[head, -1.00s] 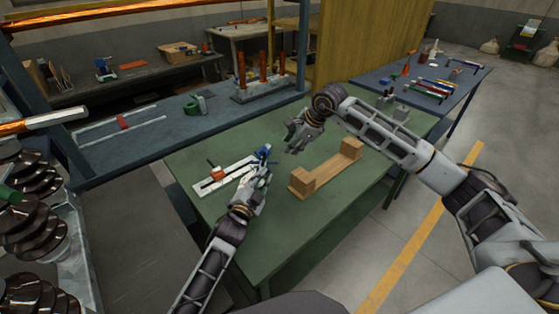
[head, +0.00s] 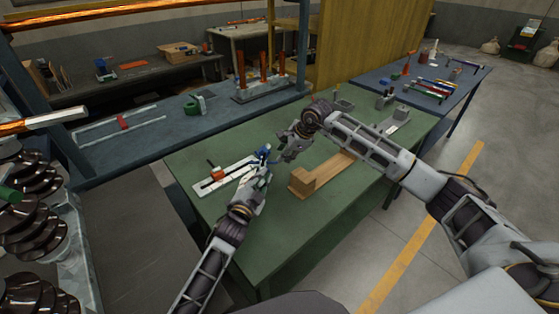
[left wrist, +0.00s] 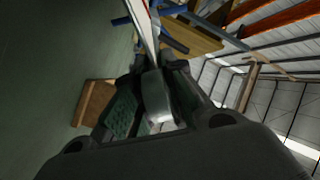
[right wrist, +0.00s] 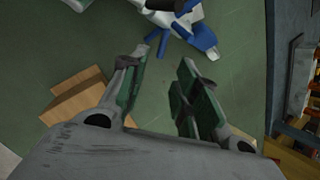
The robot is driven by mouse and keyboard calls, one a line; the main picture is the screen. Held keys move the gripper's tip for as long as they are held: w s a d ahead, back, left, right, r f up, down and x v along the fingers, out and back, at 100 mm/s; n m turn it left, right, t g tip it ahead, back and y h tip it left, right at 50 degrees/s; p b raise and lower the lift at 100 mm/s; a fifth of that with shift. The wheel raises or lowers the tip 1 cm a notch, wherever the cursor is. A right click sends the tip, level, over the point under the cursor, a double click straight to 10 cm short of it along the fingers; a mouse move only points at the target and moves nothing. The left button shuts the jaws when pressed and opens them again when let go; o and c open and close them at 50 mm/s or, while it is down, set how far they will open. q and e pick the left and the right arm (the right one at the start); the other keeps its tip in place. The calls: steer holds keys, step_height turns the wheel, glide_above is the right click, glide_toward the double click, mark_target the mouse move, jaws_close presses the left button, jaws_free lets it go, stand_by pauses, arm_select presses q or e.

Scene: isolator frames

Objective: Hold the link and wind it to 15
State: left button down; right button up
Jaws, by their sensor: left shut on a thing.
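A white slotted link plate (head: 222,175) lies on the green table, with an orange part (head: 216,172) on it and a blue handled piece (head: 263,153) at its far right end. My left gripper (head: 256,177) is shut on the link near that end; in the left wrist view a pale piece (left wrist: 155,95) sits between its fingers (left wrist: 150,110). My right gripper (head: 284,154) hangs just right of the blue piece, apart from it. In the right wrist view its fingers (right wrist: 165,85) are open with only table between them, and the blue piece (right wrist: 200,35) lies beyond them.
A wooden block stand (head: 308,184) lies on the green table (head: 240,240) right of the link, partly hidden by my right arm. Small grey fixtures (head: 398,117) stand at the table's far right. The table's front part is clear.

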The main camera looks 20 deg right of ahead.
steer(key=shift+x, duration=2.95)
jaws_close()
